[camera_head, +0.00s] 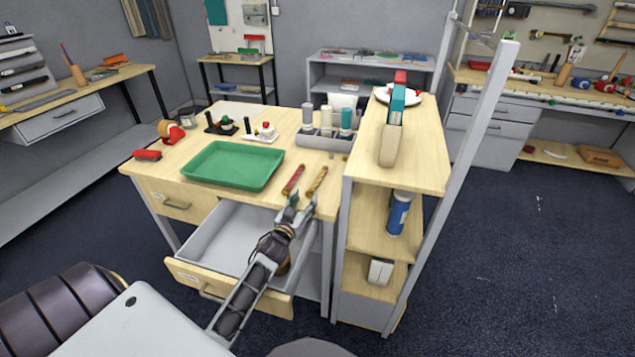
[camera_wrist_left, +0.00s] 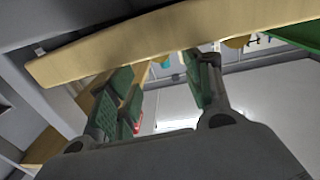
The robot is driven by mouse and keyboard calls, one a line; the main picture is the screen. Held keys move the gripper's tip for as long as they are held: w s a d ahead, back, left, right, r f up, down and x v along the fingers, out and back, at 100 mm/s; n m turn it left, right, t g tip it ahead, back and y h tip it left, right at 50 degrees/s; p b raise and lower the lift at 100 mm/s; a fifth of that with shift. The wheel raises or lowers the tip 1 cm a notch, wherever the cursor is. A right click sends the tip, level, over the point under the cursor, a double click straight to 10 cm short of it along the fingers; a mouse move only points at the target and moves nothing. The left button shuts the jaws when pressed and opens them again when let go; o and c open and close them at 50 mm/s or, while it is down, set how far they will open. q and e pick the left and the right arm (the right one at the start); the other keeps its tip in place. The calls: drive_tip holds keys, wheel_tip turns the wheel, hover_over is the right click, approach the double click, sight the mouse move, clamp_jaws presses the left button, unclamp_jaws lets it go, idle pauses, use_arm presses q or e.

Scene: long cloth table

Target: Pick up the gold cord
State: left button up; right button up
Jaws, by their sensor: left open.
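The gold cord (camera_head: 317,181) is a short, slim gold bundle lying on the wooden table top (camera_head: 222,126), close to its front edge. A similar red bundle (camera_head: 293,179) lies just to its left. My left gripper (camera_head: 303,204) is open and empty at the table's front edge, just short of both bundles. In the left wrist view its two green-padded fingers (camera_wrist_left: 160,95) stand apart below a pale wooden edge. I cannot make out the cord for sure in that view. My right gripper is not in view.
A green tray (camera_head: 232,165) lies left of the bundles. A grey caddy with bottles (camera_head: 323,141) stands behind them. A taller wooden shelf unit (camera_head: 421,163) rises close on the right.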

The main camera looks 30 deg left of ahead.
sight(309, 193)
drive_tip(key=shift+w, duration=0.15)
use_arm(q)
drive_tip(key=shift+w, duration=0.15)
drive_tip(key=shift+w+a, duration=0.2)
drive_tip(key=shift+w, duration=0.35)
drive_tip(key=shift+w+a+f, duration=0.1)
drive_tip(key=shift+w+a, duration=0.05)
drive_tip(key=shift+w, duration=0.35)
drive_tip(key=shift+w+a+f, duration=0.1)
drive_tip(key=shift+w, duration=0.35)
drive_tip(key=shift+w+a, duration=0.1)
drive_tip(key=shift+w, duration=0.8)
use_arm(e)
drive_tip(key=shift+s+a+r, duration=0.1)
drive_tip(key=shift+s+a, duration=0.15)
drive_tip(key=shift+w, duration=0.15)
